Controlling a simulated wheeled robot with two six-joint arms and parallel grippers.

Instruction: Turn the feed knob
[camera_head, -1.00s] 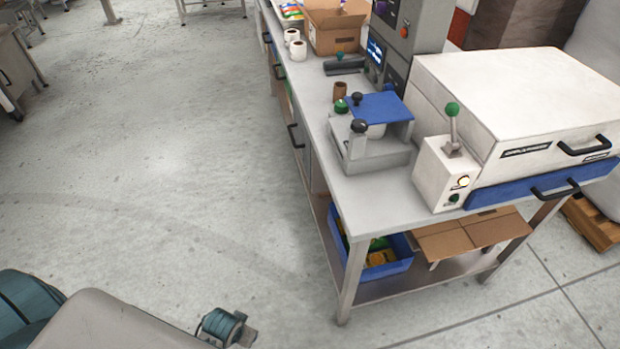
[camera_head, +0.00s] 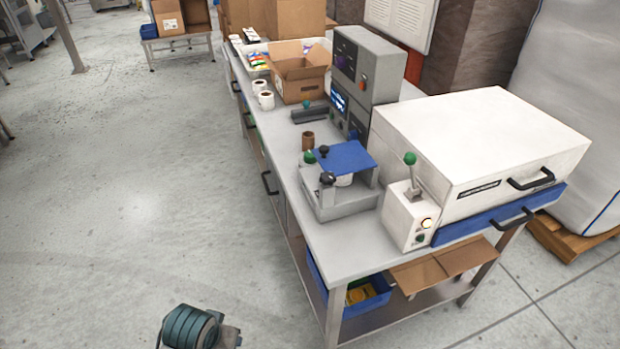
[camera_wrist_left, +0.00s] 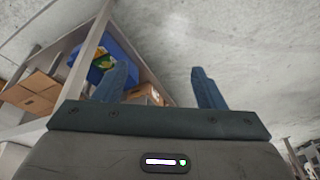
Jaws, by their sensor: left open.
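Several knobs show in the head view, and I cannot read which one is the feed knob. A small green knob (camera_head: 420,239) sits low on the front of the white machine (camera_head: 480,150), below a lit round button (camera_head: 427,223). A lever with a green ball (camera_head: 410,158) rises above them. A grey device with a blue plate (camera_head: 345,157) carries dark knobs (camera_head: 327,179). My left gripper (camera_wrist_left: 160,72) is open and empty in the left wrist view, apart from all knobs. My right gripper is out of view.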

